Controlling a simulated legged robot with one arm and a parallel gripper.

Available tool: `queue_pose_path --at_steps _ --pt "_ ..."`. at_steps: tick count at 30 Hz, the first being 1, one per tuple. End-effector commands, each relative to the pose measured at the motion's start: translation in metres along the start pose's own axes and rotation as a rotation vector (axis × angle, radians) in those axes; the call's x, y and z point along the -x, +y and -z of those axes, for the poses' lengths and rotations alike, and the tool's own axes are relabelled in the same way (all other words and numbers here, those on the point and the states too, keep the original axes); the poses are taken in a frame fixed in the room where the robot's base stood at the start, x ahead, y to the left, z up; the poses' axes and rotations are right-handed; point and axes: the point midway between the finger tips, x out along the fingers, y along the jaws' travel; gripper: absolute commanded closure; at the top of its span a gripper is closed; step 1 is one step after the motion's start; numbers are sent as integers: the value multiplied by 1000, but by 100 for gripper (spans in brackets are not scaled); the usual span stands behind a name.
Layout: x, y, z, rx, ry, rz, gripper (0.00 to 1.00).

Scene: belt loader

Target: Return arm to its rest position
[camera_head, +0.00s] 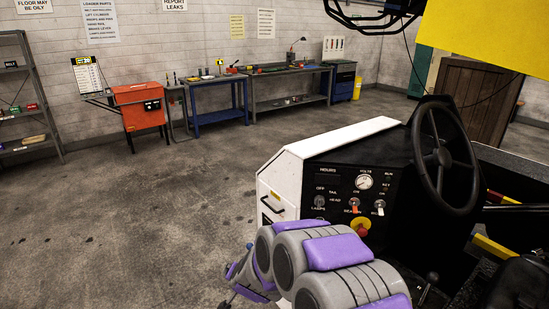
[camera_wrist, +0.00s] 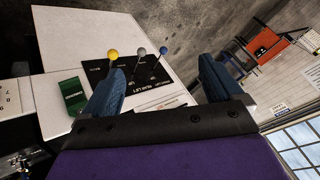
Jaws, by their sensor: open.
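My arm, grey with purple pads, shows at the bottom middle of the head view, in front of the loader's dash. A small part of my gripper (camera_head: 236,277) shows at its left end, below the white side of the belt loader (camera_head: 335,137). In the wrist view my gripper (camera_wrist: 160,88) has its two blue fingers wide apart with nothing between them. Beyond the fingers are levers with a yellow knob (camera_wrist: 113,54), a grey knob (camera_wrist: 138,51) and a blue knob (camera_wrist: 163,50) on a black panel. The fingers look apart from the knobs.
The steering wheel (camera_head: 446,157) and the dash with a red and yellow button (camera_head: 360,227) stand close to the right of my arm. Open concrete floor (camera_head: 130,215) lies to the left. An orange cabinet (camera_head: 140,105) and workbenches (camera_head: 290,88) line the back wall.

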Motion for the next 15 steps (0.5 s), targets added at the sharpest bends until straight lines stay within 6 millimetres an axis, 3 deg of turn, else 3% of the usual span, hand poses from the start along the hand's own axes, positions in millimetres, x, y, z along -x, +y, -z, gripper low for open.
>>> queue_pose_path --at_steps 1,7,15 --pt "20 -4 4 17 -33 23 7" --pt "91 3 -5 114 -190 62 7" --pt "192 50 -30 253 -382 18 7"
